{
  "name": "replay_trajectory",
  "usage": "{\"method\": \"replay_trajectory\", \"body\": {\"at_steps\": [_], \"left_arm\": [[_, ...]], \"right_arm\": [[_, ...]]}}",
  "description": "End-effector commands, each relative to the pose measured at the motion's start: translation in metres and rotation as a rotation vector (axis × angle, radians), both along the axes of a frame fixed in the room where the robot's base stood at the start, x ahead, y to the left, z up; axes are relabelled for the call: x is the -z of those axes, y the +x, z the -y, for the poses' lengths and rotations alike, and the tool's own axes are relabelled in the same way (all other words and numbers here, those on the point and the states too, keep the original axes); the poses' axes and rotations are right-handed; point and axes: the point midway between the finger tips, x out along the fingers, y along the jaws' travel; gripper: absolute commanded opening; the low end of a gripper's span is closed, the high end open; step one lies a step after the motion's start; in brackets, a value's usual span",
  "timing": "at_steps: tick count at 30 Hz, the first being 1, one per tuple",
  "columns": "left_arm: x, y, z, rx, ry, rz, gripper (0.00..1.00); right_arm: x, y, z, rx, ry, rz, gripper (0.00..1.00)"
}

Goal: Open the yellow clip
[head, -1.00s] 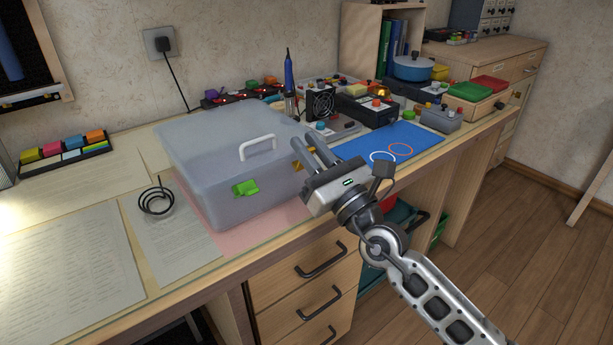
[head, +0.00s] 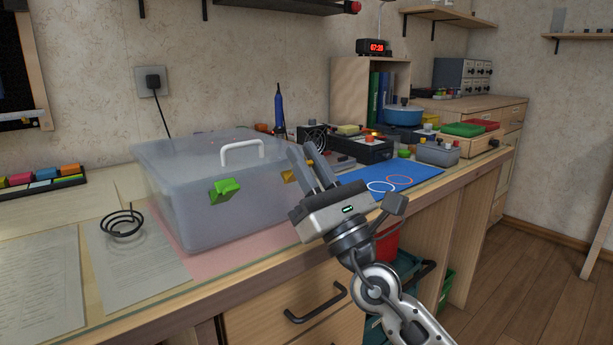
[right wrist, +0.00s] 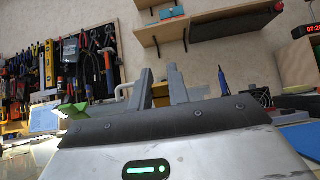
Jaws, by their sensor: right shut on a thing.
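The yellow clip (head: 288,176) is at the right of the front of a translucent grey box (head: 200,225), mostly hidden behind my right gripper's fingers. My right gripper (head: 303,154) is at the box's front right and shut on the yellow clip. In the right wrist view the clip's yellow (right wrist: 160,93) shows between the two grey fingers (right wrist: 158,75). How far the clip is turned is hidden. A green clip (head: 224,190) on the box's front left stands out from the wall. The lid with its white handle (head: 242,150) sits on the box. My left gripper is not in view.
Papers (head: 40,275) and a black wire coil (head: 123,222) lie left of the box. A blue mat (head: 405,178) and several electronic devices are to its right and behind. The desk's front edge runs just below the box.

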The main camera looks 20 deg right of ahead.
Motion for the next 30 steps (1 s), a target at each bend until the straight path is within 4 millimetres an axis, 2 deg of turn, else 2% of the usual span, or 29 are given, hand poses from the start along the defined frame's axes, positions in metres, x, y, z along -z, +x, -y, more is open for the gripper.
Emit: {"method": "replay_trajectory", "body": {"at_steps": [11, 12, 14, 15, 24, 30], "left_arm": [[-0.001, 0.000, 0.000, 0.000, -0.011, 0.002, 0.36], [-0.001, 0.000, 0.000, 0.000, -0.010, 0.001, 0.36], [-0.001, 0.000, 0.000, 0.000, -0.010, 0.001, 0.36], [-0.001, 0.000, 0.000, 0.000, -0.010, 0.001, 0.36], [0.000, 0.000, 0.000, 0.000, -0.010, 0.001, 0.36], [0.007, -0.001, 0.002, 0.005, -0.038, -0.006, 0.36]], "right_arm": [[0.000, 0.000, 0.000, -0.002, 0.002, 0.003, 0.00], [0.000, 0.000, 0.000, -0.001, 0.001, 0.003, 0.20], [0.000, 0.000, 0.000, -0.002, 0.002, 0.003, 0.37], [0.000, 0.000, 0.000, -0.001, 0.001, 0.003, 0.40], [0.002, -0.002, 0.000, -0.001, 0.001, 0.002, 0.40], [0.023, -0.019, 0.007, -0.001, -0.002, 0.000, 0.40]]}}
